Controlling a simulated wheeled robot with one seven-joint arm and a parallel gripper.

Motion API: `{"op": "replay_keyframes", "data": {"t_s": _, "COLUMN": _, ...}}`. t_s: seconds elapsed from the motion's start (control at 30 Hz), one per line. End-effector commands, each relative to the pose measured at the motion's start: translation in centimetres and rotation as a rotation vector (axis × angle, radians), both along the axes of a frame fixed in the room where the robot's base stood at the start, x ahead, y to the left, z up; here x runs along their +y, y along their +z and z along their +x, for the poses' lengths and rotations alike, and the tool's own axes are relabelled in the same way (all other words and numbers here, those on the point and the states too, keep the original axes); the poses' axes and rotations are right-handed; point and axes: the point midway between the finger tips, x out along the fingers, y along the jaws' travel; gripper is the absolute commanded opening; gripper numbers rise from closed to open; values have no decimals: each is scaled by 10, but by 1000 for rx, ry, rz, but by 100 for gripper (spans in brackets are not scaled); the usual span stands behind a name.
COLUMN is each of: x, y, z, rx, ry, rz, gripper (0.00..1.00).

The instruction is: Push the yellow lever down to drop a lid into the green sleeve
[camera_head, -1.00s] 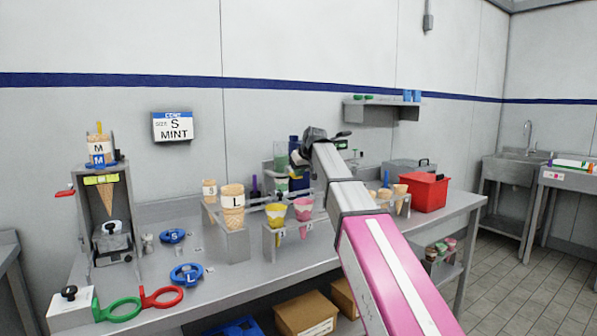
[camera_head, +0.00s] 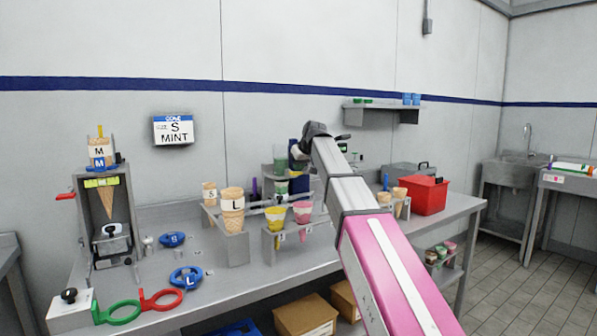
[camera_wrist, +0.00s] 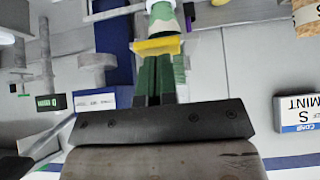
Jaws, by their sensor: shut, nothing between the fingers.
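In the wrist view, which looks upside down, the yellow lever (camera_wrist: 157,46) is a short bar right at the tips of my gripper (camera_wrist: 160,58). My gripper is shut and empty, its dark green fingers close together; whether they touch the lever I cannot tell. A green and white sleeve (camera_wrist: 164,17) shows just beyond the lever, partly cut off by the frame edge. In the head view, my gripper (camera_head: 298,155) is at the dispenser (camera_head: 281,160) at the back of the counter. The lever cannot be made out there, hidden by my arm and gripper.
Racks hold cones, with yellow and pink cups (camera_head: 302,212) in front of the dispenser. A red box (camera_head: 428,196) stands to the right and a cone press (camera_head: 103,220) at the left. The front left counter has blue, green and red rings.

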Motion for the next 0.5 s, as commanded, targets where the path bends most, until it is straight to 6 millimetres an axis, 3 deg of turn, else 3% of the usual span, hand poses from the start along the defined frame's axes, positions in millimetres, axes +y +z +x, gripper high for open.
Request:
{"op": "replay_keyframes", "data": {"t_s": 0.13, "x": 1, "y": 30, "z": 5, "rx": -3, "ry": -1, "rz": 0, "gripper": 0}}
{"op": "replay_keyframes", "data": {"t_s": 0.5, "x": -18, "y": 89, "z": -26, "rx": -2, "ry": -2, "rz": 0, "gripper": 0}}
